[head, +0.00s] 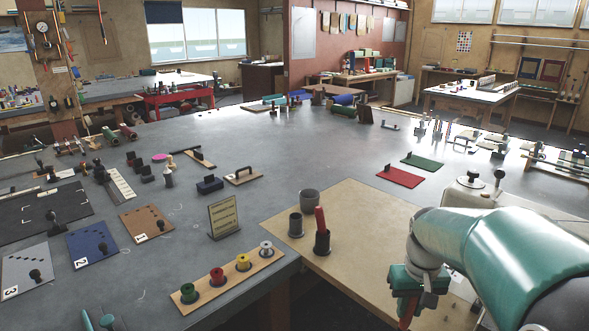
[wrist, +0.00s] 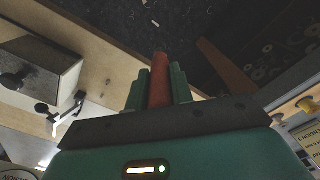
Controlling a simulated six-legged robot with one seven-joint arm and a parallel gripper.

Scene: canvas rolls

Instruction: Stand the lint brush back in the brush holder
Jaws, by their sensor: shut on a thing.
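My gripper (head: 416,290) is at the lower right of the head view, beyond the near edge of the light wooden board. In the wrist view its green fingers (wrist: 158,92) are shut around a red rod-like handle (wrist: 158,70), which looks like the lint brush. Its red end (head: 406,312) hangs below the fingers in the head view; the rest is hidden. A dark cup (head: 322,243) on the board holds another upright red handle (head: 320,218). A dark cup (head: 295,226) and a grey cup (head: 309,199) stand beside it. I cannot tell which cup is the brush holder.
The wooden board (head: 365,235) has bare room right of the cups. A small sign (head: 224,216) and a rack of coloured spools (head: 232,276) stand to the left. A pale machine with a black knob (head: 473,182) stands behind my arm.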

